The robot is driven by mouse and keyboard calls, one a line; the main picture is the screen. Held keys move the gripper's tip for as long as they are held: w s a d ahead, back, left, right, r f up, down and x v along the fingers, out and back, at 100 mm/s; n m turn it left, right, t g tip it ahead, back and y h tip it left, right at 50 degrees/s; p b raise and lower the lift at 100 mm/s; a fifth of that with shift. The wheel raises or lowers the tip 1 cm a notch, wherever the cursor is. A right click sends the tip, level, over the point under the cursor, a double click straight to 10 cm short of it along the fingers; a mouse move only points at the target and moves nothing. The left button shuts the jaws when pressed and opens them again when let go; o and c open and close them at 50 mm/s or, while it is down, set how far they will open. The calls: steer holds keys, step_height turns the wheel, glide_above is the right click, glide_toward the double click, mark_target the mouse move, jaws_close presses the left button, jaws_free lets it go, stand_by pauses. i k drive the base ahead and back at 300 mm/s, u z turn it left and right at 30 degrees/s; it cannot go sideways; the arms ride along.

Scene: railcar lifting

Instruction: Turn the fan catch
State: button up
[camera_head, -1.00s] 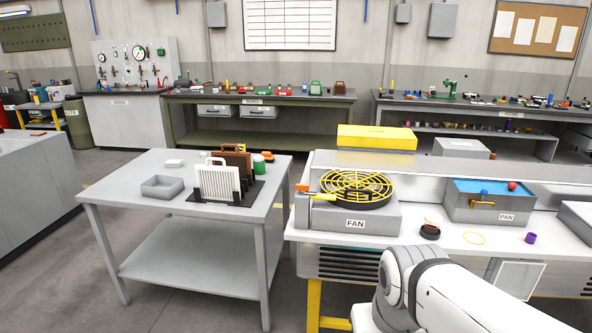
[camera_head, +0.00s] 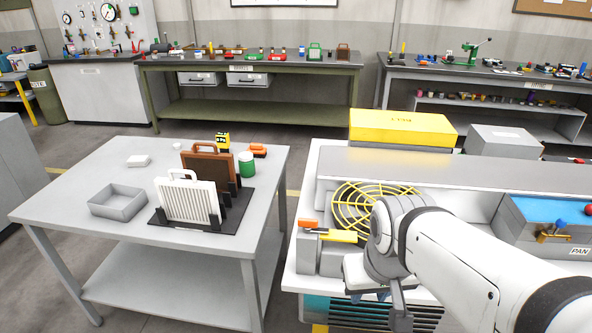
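The fan (camera_head: 352,204) is a round yellow wire guard on a grey box on the right bench. My arm hides its right part and its label. The fan catch, a yellow lever (camera_head: 341,236), lies roughly level at the box's front left, beside a small orange block (camera_head: 309,224). My gripper (camera_head: 385,296) seems to be below my wrist, in front of the fan box and to the right of the catch. It is mostly hidden and its fingers are unclear. I see no contact with the catch.
A grey table (camera_head: 120,240) on the left holds a grey tray (camera_head: 118,216), a white pleated panel (camera_head: 187,200) and a brown panel (camera_head: 207,167) in a black rack. A yellow box (camera_head: 402,133) stands behind the fan. A blue-topped pan box (camera_head: 548,222) is at right.

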mark_target(310, 224)
steer(key=u, duration=1.7)
steer(key=i, duration=0.7)
steer(key=z, duration=2.05)
